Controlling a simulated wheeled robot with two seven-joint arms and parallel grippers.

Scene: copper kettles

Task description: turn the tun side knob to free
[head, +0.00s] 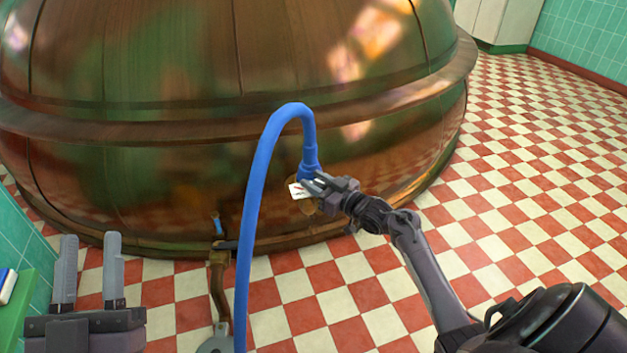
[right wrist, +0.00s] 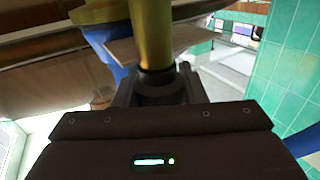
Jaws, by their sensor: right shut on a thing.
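The tun is a large copper vessel (head: 150,170) filling the left and middle of the head view. My right gripper (head: 317,184) is at its lower side, just below the end of a blue hose (head: 308,150). A white label (head: 297,190) with a dark mark shows beside the fingers, partly covered. My left gripper (head: 89,265) is open and empty at the lower left, away from the tun.
The blue hose arches up and runs down to the floor in front of the tun. A small blue-handled tap (head: 217,226) and a brown pipe (head: 219,280) stand left of it. Red and white checked floor (head: 540,180) is clear on the right.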

